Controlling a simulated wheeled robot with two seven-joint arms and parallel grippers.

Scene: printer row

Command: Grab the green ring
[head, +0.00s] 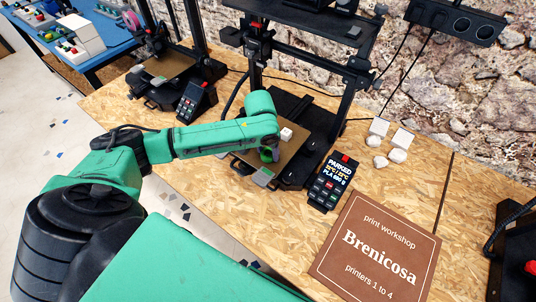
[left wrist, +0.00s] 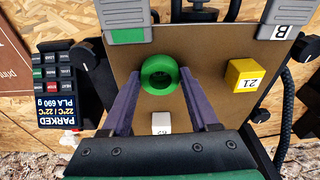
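The green ring (left wrist: 153,86) lies on the brown print bed (left wrist: 205,100) in the left wrist view, its hole facing the camera. My left gripper (left wrist: 162,74) is open, with its two purple fingers reaching to either side of the ring. I cannot tell whether they touch it. In the head view my left gripper (head: 268,147) is over the bed of the middle printer, mostly hidden by its own wrist; a dark green patch there looks like part of the ring. My right gripper is not in view.
A yellow cube marked 21 (left wrist: 243,75) and a white cube (left wrist: 161,123) stand on the bed beside the ring. Grey clips (left wrist: 127,35) sit at the bed edge. The printer frame (head: 335,100), a PARKED display (head: 328,183) and a brown sign (head: 375,250) are nearby.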

